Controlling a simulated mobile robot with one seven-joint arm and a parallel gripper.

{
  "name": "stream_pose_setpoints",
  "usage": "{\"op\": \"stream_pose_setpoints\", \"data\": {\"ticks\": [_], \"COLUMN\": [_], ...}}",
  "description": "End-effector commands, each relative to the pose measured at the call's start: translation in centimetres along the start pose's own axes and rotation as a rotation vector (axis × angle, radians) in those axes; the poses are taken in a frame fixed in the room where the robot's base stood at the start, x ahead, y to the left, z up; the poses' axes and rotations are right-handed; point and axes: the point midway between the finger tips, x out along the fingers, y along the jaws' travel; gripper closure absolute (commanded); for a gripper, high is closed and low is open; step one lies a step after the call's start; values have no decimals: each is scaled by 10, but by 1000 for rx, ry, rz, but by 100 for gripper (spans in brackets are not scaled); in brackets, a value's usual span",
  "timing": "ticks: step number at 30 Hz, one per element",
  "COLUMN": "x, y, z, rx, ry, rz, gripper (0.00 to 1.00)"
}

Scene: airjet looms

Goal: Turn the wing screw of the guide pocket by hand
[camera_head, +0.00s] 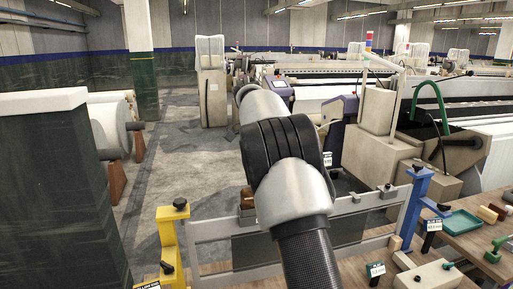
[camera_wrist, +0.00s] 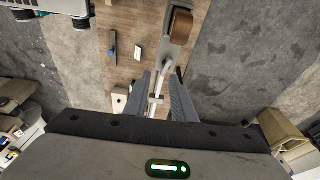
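In the wrist view my gripper (camera_wrist: 161,77) points down with its two grey fingers apart. A thin pale metal bar (camera_wrist: 157,98) shows in the gap, but I cannot tell its distance or whether a finger touches it. I cannot pick out the guide pocket or its wing screw with certainty. In the head view a yellow post (camera_head: 171,236) and a blue post (camera_head: 414,205) carry small dark knobs, with a grey metal frame (camera_head: 215,228) between them. My arm crosses the middle of this view, and my gripper is out of sight there.
A dark green pillar with a pale top (camera_head: 50,180) stands at left. Looms fill the right background. Grey floor (camera_head: 165,180) is open at left.

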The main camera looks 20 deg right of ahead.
Motion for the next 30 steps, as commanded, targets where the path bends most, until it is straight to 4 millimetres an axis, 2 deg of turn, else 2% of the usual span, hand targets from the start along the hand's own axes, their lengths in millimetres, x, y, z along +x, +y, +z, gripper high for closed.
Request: {"op": "stream_pose_setpoints", "data": {"ticks": [1,3,11,30], "x": [-5,-2,13,87], "y": [-8,-16,-22,-18], "z": [-2,-3,-2,-5], "rx": [33,76,123,119], "ry": [15,32,48,46], "rz": [17,29,43,43], "gripper": [76,76,76,76]}}
